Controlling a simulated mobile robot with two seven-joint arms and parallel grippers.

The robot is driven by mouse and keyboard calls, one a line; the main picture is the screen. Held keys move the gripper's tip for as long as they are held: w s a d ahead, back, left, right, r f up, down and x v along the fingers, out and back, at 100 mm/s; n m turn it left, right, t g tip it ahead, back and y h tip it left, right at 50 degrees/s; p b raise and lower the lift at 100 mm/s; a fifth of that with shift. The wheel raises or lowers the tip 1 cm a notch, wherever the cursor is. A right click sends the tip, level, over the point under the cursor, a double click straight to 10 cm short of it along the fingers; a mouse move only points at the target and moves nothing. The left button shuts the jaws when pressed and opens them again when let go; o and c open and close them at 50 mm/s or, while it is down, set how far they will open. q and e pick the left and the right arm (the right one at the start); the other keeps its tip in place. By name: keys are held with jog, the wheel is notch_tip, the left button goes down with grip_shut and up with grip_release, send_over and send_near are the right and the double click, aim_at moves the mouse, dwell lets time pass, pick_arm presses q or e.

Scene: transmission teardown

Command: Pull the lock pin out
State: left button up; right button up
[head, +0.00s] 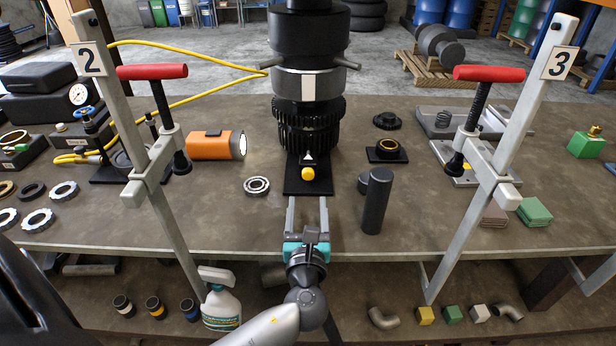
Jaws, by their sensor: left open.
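A transmission gear stack (308,125) stands upright on a black base plate (293,187) at the middle of the bench. A round yellow knob, which looks like the lock pin's head (308,174), sits low at the front of the stack. The rest of the pin is hidden. My left gripper (307,201) is open and empty at the bench's front edge. Its two long fingers point toward the stack, one on each side of the knob's line, with their tips short of it. My right gripper is not in view.
Clamps with red handles, marked 2 (152,72) and 3 (489,74), stand left and right on the bench. A dark cylinder (376,203) stands close right of my gripper. A bearing ring (257,186) lies to the left. An orange work lamp (215,145) lies further left.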

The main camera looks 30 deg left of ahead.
aim_at(308, 176)
pick_arm(q)
jog(key=b+x, duration=0.1)
jog(key=x, duration=0.8)
jog(key=shift+w+a, duration=0.15)
jog(key=shift+w, duration=0.25)
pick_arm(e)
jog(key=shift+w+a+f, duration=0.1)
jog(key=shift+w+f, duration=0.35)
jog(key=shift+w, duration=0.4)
pick_arm(q)
jog(key=c, duration=0.5)
grip_shut()
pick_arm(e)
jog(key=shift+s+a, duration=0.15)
pick_arm(q)
jog(key=shift+f, duration=0.1)
